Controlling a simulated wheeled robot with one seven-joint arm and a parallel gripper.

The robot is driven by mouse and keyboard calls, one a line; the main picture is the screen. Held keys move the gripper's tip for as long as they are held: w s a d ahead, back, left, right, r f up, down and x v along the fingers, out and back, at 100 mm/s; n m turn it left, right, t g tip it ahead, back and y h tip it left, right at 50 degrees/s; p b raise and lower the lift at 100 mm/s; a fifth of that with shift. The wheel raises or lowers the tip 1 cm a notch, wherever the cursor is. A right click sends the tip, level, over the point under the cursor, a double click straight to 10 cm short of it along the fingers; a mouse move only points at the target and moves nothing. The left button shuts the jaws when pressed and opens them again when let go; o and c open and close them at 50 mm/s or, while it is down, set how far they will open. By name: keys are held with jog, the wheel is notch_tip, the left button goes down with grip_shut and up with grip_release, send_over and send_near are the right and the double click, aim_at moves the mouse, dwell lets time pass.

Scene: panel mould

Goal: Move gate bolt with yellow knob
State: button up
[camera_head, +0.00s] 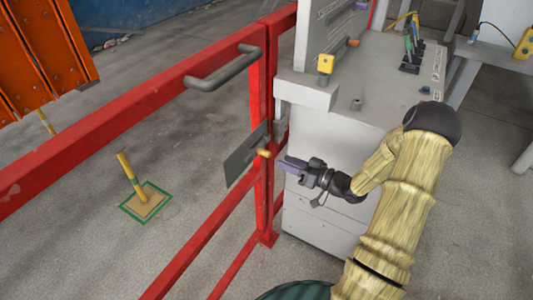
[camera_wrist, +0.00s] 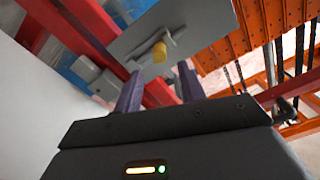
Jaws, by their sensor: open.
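The gate bolt has a yellow knob (camera_head: 264,153), set on a grey plate (camera_head: 243,158) on the red gate (camera_head: 130,118) beside its post. In the wrist view the yellow knob (camera_wrist: 160,52) stands out from the grey plate (camera_wrist: 196,22), ahead of my fingers. My gripper (camera_head: 292,164) is open, just right of the knob and apart from it in the head view. In the wrist view my gripper's two purple fingers (camera_wrist: 159,92) are spread with nothing between them, and the knob lies beyond their tips.
A grey cabinet (camera_head: 325,225) stands close behind my gripper, with a control desk carrying a yellow switch (camera_head: 325,64) and several levers (camera_head: 411,52). A grey handle (camera_head: 223,68) juts from the gate's top rail. A yellow floor post (camera_head: 131,176) stands beyond the gate.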

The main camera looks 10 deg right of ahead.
aim_at(270, 155)
jog(key=x, duration=0.8)
grip_shut()
